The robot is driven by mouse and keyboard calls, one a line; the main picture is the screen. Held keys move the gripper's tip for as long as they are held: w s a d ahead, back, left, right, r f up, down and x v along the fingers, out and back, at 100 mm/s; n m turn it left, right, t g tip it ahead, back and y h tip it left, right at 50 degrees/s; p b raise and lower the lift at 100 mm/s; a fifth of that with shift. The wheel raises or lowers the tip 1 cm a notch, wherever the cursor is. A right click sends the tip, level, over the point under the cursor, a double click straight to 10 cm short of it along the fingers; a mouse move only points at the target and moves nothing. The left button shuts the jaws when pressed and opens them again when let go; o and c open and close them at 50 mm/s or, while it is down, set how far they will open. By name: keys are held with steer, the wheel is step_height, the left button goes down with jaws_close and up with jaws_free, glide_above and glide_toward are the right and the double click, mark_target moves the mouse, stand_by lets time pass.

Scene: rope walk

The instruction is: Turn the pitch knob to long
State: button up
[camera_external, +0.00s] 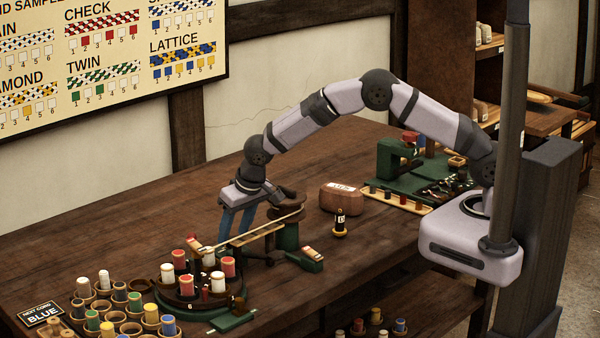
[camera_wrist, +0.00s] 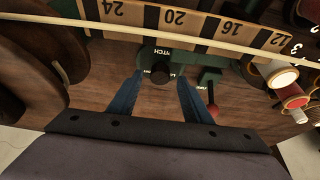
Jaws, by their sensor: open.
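The dark round pitch knob (camera_wrist: 160,75) sits on a green mount below the word PITCH in the wrist view. Small white letters flank it; the one at its right looks like an L, and the left one is too small to read. Which way the knob points is not clear. My gripper (camera_wrist: 160,80) is open, with one blue finger on each side of the knob; whether they touch it I cannot tell. In the external view my gripper (camera_external: 238,230) points down over the rope-making bench, and the knob is hidden there.
A pale rope (camera_wrist: 180,34) runs above a numbered scale (camera_wrist: 175,18) close to the knob. A large brown wheel (camera_wrist: 35,65) is at left. A bobbin carousel (camera_external: 205,290) stands nearby.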

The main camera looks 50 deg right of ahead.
steer(key=shift+w+f, duration=0.2)
steer(key=shift+f, duration=0.3)
steer(key=shift+c, duration=0.7)
steer(key=c, duration=0.9)
steer(key=shift+d, duration=0.1)
steer(key=shift+n+y, duration=0.3)
steer(key=shift+n, duration=0.4)
